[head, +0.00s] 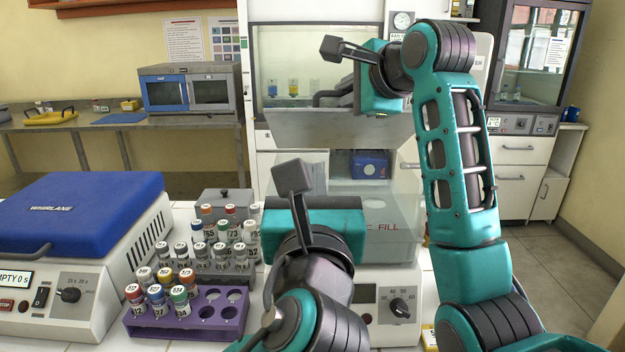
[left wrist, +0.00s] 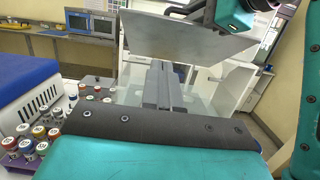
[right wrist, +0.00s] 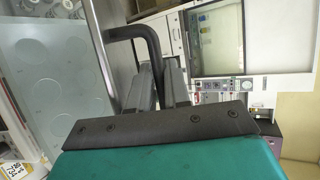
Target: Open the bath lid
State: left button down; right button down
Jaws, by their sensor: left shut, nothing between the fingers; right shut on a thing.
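The bath (head: 385,225) stands on the counter ahead, with clear walls, red "FILL" lettering and a knob panel (head: 380,312) at its front. Its lid (head: 335,130) is raised and steeply tilted above it; the lid also shows as a grey plate in the left wrist view (left wrist: 190,42). My right gripper (head: 330,98) is shut on the lid's dark bent handle (right wrist: 150,38), seen in the right wrist view.
A blue-lidded centrifuge (head: 85,210) stands at the left. A purple rack (head: 190,322) and a grey rack (head: 225,275) with capped vials sit between it and the bath. A glass-fronted cabinet (head: 305,60) stands behind the lid.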

pick_arm(q)
send_near(310, 109)
jog(key=w+f, duration=0.3)
jog(key=w+r, duration=0.2)
jog(key=w, duration=0.1)
jog(key=shift+d+r, duration=0.1)
jog(key=shift+d, duration=0.1)
jog(key=shift+w+r, duration=0.2)
jog(key=shift+r, duration=0.2)
jog(key=shift+w+r, duration=0.2)
jog(key=shift+r, duration=0.25)
jog(key=shift+w+a+r, duration=0.15)
jog(key=shift+w+a, duration=0.05)
pick_arm(e)
jog(key=shift+a+f, duration=0.1)
jog(key=shift+a, duration=0.05)
jog(key=c, duration=1.5)
grip_release()
pick_arm(q)
jog(key=shift+d+r, duration=0.1)
pick_arm(e)
jog(key=shift+o, duration=0.3)
jog(key=shift+s, duration=0.1)
